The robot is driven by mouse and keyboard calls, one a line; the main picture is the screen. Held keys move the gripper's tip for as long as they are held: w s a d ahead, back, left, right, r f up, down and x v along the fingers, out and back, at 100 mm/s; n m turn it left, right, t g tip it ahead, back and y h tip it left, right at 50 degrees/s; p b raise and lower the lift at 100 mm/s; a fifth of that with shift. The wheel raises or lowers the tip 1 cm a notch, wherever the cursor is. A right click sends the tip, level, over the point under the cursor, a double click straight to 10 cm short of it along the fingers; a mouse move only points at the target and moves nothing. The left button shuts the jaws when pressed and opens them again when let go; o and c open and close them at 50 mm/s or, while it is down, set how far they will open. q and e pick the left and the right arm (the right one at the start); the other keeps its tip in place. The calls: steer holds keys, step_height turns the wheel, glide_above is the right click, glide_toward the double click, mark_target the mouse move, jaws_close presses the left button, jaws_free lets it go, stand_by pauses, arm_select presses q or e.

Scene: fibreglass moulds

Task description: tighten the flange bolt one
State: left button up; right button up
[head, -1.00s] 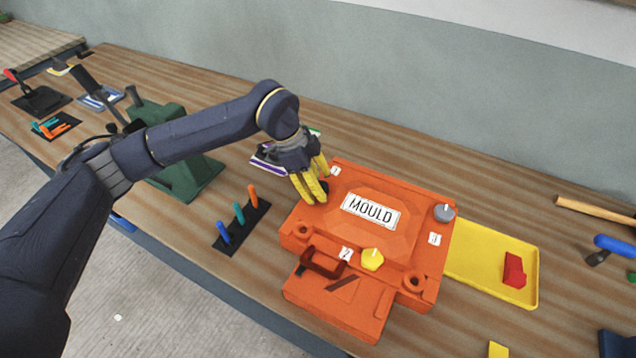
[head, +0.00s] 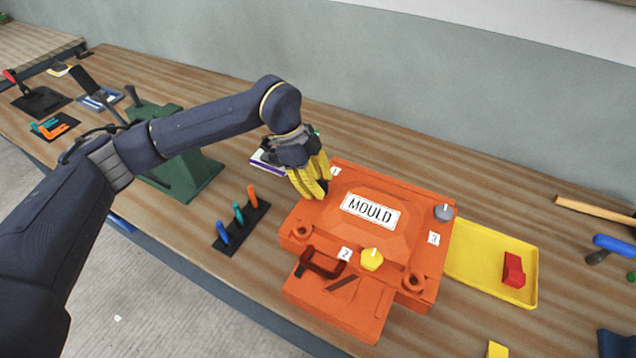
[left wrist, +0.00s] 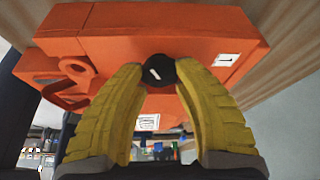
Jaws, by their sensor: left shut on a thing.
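The orange mould (head: 385,240) sits on the bench with a white MOULD plate on top. My left gripper (head: 318,192) has yellow fingers and reaches down at the mould's far left corner, beside the label 1 (head: 335,171). In the left wrist view the left gripper (left wrist: 160,80) has its fingers on either side of flange bolt one (left wrist: 158,72), a dark round head with a white mark. It is shut on this bolt; the fingers hide it in the head view. A yellow bolt (head: 372,259) stands by label 2, and a grey bolt (head: 443,212) by label 3. My right gripper is not in view.
A yellow tray (head: 467,278) with a red block (head: 513,269) is right of the mould. A black rack (head: 247,236) with blue, teal and orange pegs stands to the left. A green stand (head: 185,170) is behind my left arm. A blue-handled tool (head: 612,244) lies far right.

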arm_select(q)
steer(key=m, duration=0.2)
steer(key=m+g+y, duration=0.1)
steer(key=m, duration=0.1)
steer(key=shift+w+a+f+m+g, duration=0.1)
steer(key=shift+m+g, duration=0.2)
steer(key=shift+m, duration=0.1)
stand_by(0.5)
steer(key=o, duration=1)
steer(key=shift+w, duration=0.1)
steer(key=o, duration=0.3)
steer(key=v, duration=1.2)
